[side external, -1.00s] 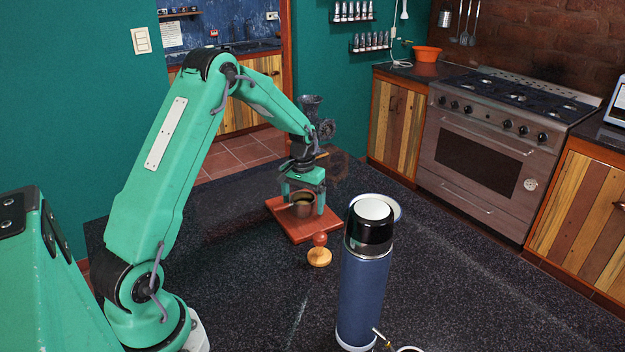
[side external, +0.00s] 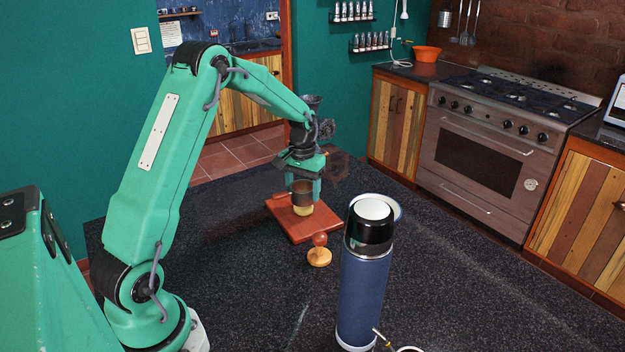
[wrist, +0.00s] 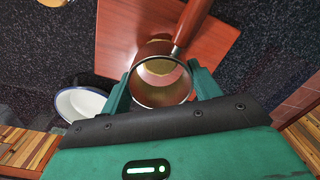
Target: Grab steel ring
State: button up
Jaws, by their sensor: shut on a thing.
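The steel ring (side external: 301,196) is a short, open metal cylinder held between the fingers of my gripper (side external: 303,183). It is raised off a pale, tan round piece (side external: 303,210) on the red-brown board (side external: 287,228). In the wrist view my gripper (wrist: 160,88) has a finger on each side of the ring (wrist: 160,100). The tan piece (wrist: 160,66) shows through and beyond its opening. A wooden handle (wrist: 192,22) reaches the ring's far edge; I cannot tell for sure that it is attached.
A blue flask (side external: 363,290) with a black and white top stands in front right, partly hiding a white bowl (side external: 397,209). A wooden press with a round knob (side external: 319,254) stands before the board. The left counter is clear.

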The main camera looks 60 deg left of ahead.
jog(key=s+d+r, duration=0.1)
jog(key=d+r, duration=0.6)
jog(key=d, duration=0.4)
jog(key=shift+s+d+r, duration=0.15)
jog(key=shift+d, duration=0.15)
